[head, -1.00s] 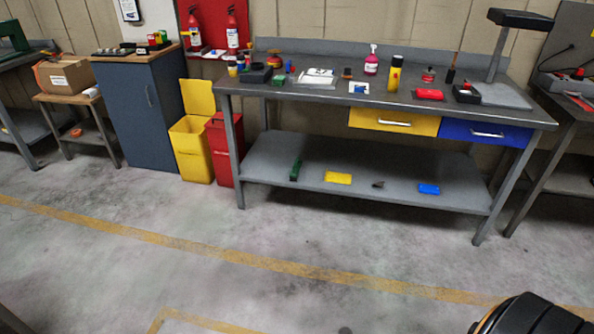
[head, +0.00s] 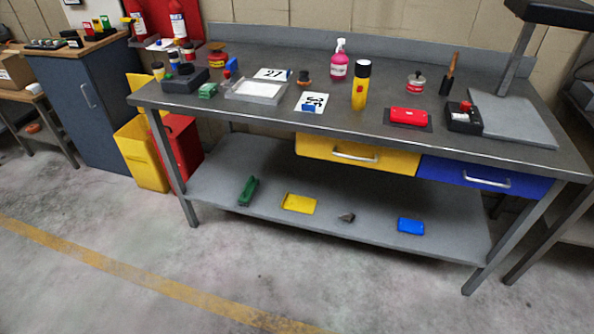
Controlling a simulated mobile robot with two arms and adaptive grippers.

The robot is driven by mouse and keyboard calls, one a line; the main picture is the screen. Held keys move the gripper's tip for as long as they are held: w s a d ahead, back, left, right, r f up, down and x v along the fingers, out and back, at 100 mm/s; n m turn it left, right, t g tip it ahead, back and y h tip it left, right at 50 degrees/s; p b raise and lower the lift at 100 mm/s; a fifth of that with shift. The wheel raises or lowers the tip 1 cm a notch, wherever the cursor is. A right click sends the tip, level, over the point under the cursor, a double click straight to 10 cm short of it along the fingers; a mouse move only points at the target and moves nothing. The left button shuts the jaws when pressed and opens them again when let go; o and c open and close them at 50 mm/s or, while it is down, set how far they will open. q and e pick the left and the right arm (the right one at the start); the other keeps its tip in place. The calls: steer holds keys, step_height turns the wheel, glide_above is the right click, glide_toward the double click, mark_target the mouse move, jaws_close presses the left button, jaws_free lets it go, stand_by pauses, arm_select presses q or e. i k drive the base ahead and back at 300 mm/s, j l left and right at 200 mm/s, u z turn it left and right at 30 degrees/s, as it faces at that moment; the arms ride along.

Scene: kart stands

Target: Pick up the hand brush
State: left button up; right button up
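A brush-like thing with a brown wooden handle and a dark lower end, which looks like the hand brush (head: 449,76), stands upright on the grey workbench (head: 340,119). It is toward the back right of the top, left of the lamp-like stand. Its bristles are too small to make out clearly. Neither of my grippers shows in the head view.
Near it are a small round tin (head: 416,83), a black box (head: 464,118), a red case (head: 408,116) and a grey plate (head: 512,120). A yellow-black bottle (head: 361,86) stands further left. Open floor (head: 120,285) lies in front.

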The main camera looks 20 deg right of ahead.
mark_target(250, 188)
steer(key=i+z, duration=0.3)
steer(key=i, duration=0.35)
steer(key=i+j+z, duration=0.25)
steer(key=i, duration=0.35)
steer(key=l, duration=0.1)
